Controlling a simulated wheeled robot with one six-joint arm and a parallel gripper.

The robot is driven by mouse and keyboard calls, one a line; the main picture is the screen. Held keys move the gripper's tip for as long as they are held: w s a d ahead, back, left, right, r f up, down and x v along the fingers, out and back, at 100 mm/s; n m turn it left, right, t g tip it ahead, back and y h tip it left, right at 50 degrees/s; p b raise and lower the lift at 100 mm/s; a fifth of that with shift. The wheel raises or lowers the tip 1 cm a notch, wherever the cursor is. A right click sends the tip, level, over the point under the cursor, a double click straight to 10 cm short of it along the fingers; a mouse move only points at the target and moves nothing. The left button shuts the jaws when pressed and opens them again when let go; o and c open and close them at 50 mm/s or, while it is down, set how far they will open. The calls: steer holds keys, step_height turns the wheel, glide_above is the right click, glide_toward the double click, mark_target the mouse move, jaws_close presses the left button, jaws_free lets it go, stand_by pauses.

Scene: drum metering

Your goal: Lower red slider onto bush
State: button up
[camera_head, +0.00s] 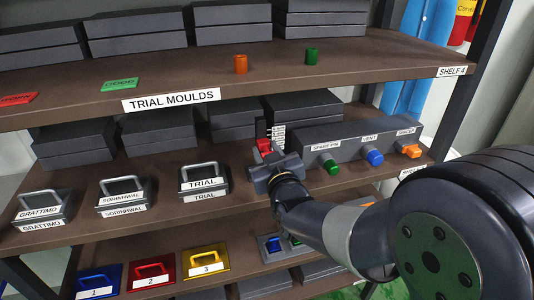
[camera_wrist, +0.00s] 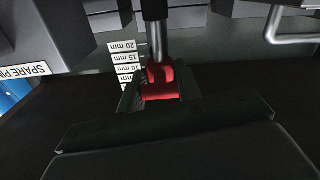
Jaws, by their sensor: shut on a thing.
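The red slider (camera_head: 264,146) stands at the back of the middle shelf, beside a strip of white scale labels (camera_head: 278,137). In the wrist view the slider (camera_wrist: 160,85) sits on a grey vertical rod (camera_wrist: 159,42). My gripper (camera_head: 268,163) is shut on the slider, with a dark finger on each side of it. A black sleeve (camera_wrist: 154,10) shows on the rod at the top of the wrist view; it may be the bush. A bare length of rod separates it from the slider. My gripper hides the foot of the rod in the head view.
To the right is a grey box (camera_head: 345,140) with a green knob (camera_head: 330,167), a blue knob (camera_head: 375,158) and an orange knob (camera_head: 410,151). To the left stands the handled TRIAL mould (camera_head: 204,179). Dark boxes (camera_head: 305,105) stand behind, and the upper shelf (camera_head: 200,76) overhangs.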

steer(key=o, duration=0.6)
steer(key=shift+s, duration=0.1)
steer(key=b+v, duration=0.1)
steer(key=v, duration=0.9)
steer(key=shift+s+d, duration=0.1)
steer(key=shift+s, duration=0.2)
steer(key=p+x, duration=0.1)
steer(key=x, duration=0.9)
steer(key=shift+w, duration=0.35)
steer(key=shift+w+r, duration=0.1)
steer(key=shift+r, duration=0.05)
